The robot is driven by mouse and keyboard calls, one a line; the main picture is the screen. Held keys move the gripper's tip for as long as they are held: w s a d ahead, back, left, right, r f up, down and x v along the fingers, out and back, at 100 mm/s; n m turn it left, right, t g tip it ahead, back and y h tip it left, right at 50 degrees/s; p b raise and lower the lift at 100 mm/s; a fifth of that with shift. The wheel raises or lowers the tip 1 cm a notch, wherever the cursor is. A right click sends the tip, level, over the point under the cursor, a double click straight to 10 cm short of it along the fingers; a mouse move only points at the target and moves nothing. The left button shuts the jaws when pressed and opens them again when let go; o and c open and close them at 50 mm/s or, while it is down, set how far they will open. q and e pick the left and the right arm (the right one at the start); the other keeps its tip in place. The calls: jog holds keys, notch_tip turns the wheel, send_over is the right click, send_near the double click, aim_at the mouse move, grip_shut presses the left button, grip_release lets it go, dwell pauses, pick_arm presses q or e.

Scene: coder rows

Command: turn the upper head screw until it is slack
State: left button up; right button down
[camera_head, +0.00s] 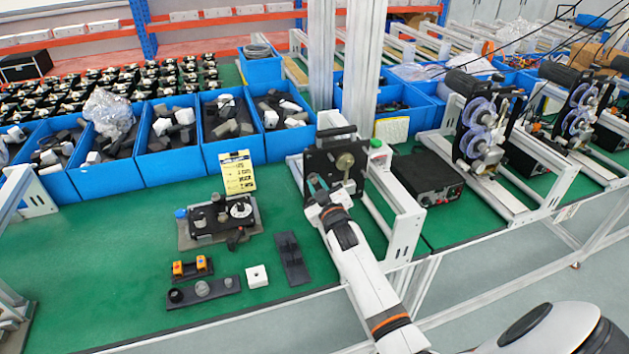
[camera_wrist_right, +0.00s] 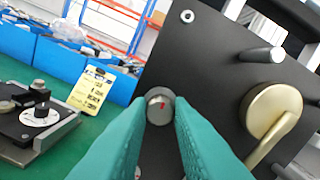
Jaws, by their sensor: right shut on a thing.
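The black head plate (camera_head: 333,160) stands upright in a white frame on the green bench; the wrist view also shows the plate (camera_wrist_right: 215,75). A round grey screw with a red mark on its face (camera_wrist_right: 160,104) sits on the plate. My right gripper (camera_wrist_right: 160,112) is shut on this screw, with one green finger on each side. In the head view the right gripper (camera_head: 316,188) reaches the plate's left side, and its fingers hide the screw. I cannot tell how tight the screw is. My left gripper is not in view.
A brass disc with a lever (camera_wrist_right: 272,108) and a metal pin (camera_wrist_right: 262,55) stick out right of the screw. A fixture with a dial (camera_head: 218,220) and a yellow card (camera_head: 237,172) stand left. Blue bins (camera_head: 168,165) line the back.

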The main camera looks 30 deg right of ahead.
jog(key=c, duration=1.4)
grip_release()
jog(key=shift+c, duration=0.2)
jog(key=m+p, duration=0.1)
jog(key=m, duration=0.1)
jog(key=shift+r+m, duration=0.15)
jog(key=shift+m, duration=0.25)
jog(key=m, duration=0.2)
jog(key=shift+m, duration=0.3)
jog(key=m, duration=0.4)
jog(key=shift+p, duration=0.3)
